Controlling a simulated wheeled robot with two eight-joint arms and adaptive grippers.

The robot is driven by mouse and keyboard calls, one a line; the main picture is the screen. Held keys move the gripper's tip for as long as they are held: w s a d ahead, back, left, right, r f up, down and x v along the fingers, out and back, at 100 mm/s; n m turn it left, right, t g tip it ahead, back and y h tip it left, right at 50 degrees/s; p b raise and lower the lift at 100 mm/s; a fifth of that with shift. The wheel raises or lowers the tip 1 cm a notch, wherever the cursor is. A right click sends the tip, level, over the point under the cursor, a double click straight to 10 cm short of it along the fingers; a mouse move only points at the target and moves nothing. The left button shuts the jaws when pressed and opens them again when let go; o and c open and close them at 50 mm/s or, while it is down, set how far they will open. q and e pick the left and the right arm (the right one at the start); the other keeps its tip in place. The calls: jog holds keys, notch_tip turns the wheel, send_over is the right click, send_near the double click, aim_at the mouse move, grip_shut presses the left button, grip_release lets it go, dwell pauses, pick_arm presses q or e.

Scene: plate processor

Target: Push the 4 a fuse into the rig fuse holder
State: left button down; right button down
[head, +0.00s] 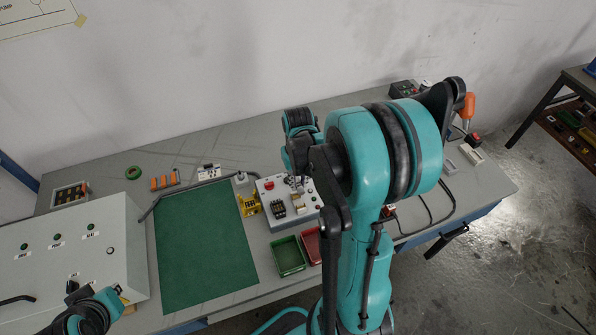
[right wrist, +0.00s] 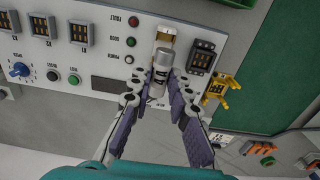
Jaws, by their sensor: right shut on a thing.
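In the right wrist view my right gripper (right wrist: 160,92) is shut on the 4 A fuse (right wrist: 161,64), a pale cylinder with metal ends and dark marking. The fuse's far end is at the rig fuse holder (right wrist: 166,36), a white opening with a tan inside on the grey rig panel. I cannot tell how deep it sits. In the head view the rig (head: 268,186) is partly behind my right arm, and my right gripper (head: 297,186) is small there. My left gripper (head: 100,306) is at the lower left, its fingers unclear.
A yellow part (right wrist: 222,88) and a dark terminal block (right wrist: 203,57) lie close beside the holder. A green tray (head: 288,257) and a red tray (head: 311,246) stand in front of the rig. The green mat (head: 205,245) is clear. A white cabinet (head: 60,262) stands at left.

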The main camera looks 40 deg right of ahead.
jog(key=shift+s+a+f+b, duration=0.15)
jog(key=shift+a+f+b, duration=0.05)
jog(key=shift+f+b, duration=0.25)
jog(key=b, duration=0.4)
send_over(298, 203)
jog(key=shift+f, duration=2.5)
jog(key=shift+f+b, duration=1.15)
jog(key=shift+f, duration=0.05)
jog(key=c, duration=1.3)
grip_release()
jog(key=shift+c, duration=0.2)
jog(key=shift+r, duration=0.1)
